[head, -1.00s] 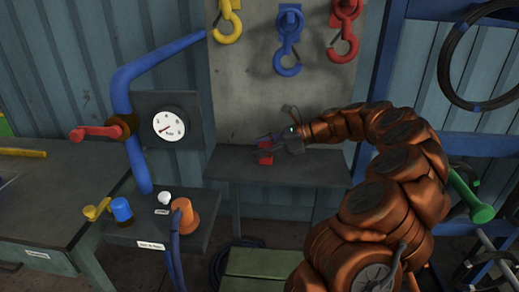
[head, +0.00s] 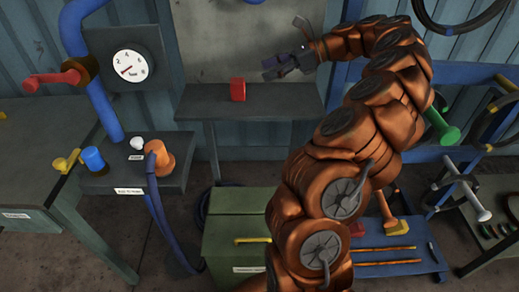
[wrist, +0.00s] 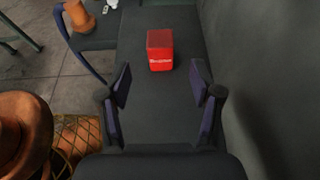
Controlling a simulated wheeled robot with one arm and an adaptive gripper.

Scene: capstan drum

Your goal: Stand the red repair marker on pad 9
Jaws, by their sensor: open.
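A small red block (head: 238,90), taken as the red repair marker, stands on the dark wall shelf (head: 285,104). In the wrist view the red block (wrist: 160,50) shows white lettering too small to read. My gripper (head: 270,69) is open and empty, above and to the right of the block in the head view. In the wrist view my gripper (wrist: 160,84) has its fingers spread, with the block ahead of the gap and apart from both fingertips. No pad numbered 9 can be made out in either view.
A gauge panel (head: 109,88), blue pipe and a ledge with an orange fitting (head: 159,160) stand left of the shelf. A green box (head: 225,230) sits below. A blue rack with tools (head: 400,258) is at lower right. The shelf around the block is clear.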

